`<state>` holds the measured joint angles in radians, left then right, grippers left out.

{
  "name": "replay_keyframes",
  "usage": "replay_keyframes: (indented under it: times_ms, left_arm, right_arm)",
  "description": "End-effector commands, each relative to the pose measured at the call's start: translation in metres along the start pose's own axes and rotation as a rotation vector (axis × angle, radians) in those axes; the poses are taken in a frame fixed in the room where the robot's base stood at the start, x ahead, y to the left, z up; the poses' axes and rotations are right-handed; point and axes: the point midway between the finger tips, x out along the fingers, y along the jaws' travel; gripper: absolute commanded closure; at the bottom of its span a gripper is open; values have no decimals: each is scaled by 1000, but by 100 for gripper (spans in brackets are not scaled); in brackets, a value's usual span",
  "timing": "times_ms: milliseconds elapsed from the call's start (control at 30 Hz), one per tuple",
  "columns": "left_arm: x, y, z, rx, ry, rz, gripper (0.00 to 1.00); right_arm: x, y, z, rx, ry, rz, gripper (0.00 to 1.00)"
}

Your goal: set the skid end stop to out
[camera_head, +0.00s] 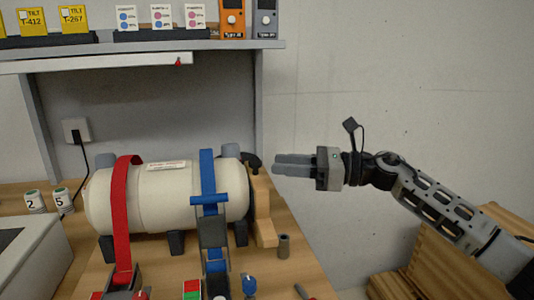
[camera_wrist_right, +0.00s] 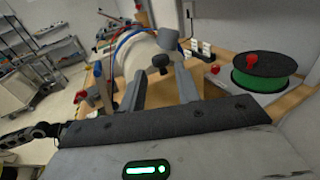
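A cream cylinder (camera_head: 172,195) lies on dark supports on the wooden bench, with a red strap (camera_head: 121,210) and a blue strap (camera_head: 208,175) over it. At its right end stands a wooden upright piece with a foot (camera_head: 262,210), which looks like the skid end stop; a dark rounded part sits behind its top. I cannot tell its setting. My right gripper (camera_head: 275,164) is right of this piece, apparently apart from it, fingers pointing left. In the right wrist view its fingers (camera_wrist_right: 160,90) are apart and empty, with a black knob (camera_wrist_right: 160,63) beyond them. My left gripper is not seen.
A shelf (camera_head: 150,47) with labelled boxes and cards hangs above the cylinder. A short grey tube (camera_head: 284,246) stands near the bench's right edge. A green spool (camera_wrist_right: 264,74) is at the right in the wrist view. Wooden crates (camera_head: 440,270) stand lower right.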

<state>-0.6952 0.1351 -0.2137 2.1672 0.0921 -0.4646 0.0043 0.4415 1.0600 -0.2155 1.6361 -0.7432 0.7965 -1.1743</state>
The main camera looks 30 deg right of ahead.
Motion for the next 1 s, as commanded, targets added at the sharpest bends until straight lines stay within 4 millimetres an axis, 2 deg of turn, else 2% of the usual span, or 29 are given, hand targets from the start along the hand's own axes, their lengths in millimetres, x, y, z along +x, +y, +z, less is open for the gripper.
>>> replay_keyframes:
  times_ms: [100, 233, 633, 667, 700, 767, 867, 1000]
  left_arm:
    - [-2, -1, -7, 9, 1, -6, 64]
    - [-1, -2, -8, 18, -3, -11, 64]
    - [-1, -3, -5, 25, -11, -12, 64]
    - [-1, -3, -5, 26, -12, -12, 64]
    - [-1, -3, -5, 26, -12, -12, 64]
    - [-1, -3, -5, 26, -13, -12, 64]
    - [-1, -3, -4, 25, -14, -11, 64]
    - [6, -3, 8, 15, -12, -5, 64]
  right_arm:
    - [21, 1, 4, 0, -3, 3, 68]
    - [35, 0, 2, 2, -2, 0, 68]
    - [42, 0, -1, 1, 0, 0, 68]
    - [42, 0, -1, 1, 0, 0, 73]
    - [42, 0, -1, 1, 0, 0, 84]
    - [42, 0, -1, 1, 1, 0, 100]
    - [42, 0, -1, 1, 1, 0, 100]
    - [32, -5, -6, -2, 2, -3, 100]
